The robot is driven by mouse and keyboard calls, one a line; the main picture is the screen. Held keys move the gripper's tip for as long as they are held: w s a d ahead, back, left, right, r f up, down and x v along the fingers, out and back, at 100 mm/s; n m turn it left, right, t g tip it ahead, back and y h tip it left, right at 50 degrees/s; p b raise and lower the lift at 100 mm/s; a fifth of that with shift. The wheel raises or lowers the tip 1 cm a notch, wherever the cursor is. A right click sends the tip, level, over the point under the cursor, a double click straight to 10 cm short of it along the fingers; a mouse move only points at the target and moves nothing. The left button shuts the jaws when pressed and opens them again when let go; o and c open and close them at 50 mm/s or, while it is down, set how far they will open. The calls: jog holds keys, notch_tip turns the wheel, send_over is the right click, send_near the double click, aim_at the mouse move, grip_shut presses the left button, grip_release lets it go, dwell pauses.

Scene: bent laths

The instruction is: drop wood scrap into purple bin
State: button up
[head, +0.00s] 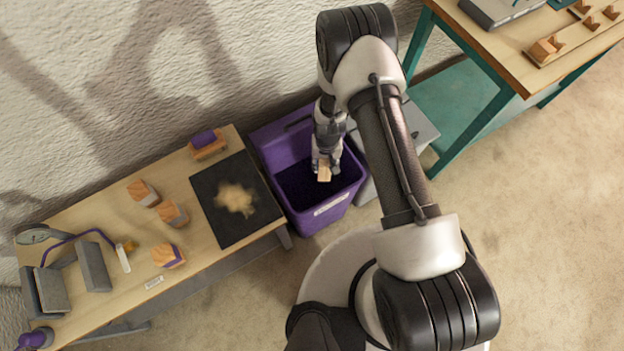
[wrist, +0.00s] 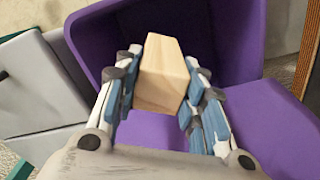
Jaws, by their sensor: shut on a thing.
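The wood scrap (head: 324,173) is a small pale block with angled faces. It also shows large in the middle of the wrist view (wrist: 164,75). My gripper (head: 326,165) is shut on it, with the blue-padded fingers (wrist: 155,95) on either side of the block. The purple bin (head: 329,215) stands on the floor beside the workbench, open at the top, with a pale label on its front. In the head view the gripper and scrap are over the bin's opening. The bin's purple walls also surround the scrap in the wrist view (wrist: 215,30). The bin's floor looks dark.
A wooden bench (head: 100,205) on the left holds a black mat (head: 225,225) with a sawdust pile, several wood blocks (head: 173,213) and a grey clamp-like device (head: 93,267). A grey bin (head: 418,128) stands right of the purple one. A teal-legged table (head: 520,60) is at upper right.

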jog(key=shift+f+b, duration=0.5)
jog(key=shift+f, duration=0.7)
jog(key=o, duration=1.2)
notch_tip(320, 180, up, 12)
jog(key=shift+r, duration=0.1)
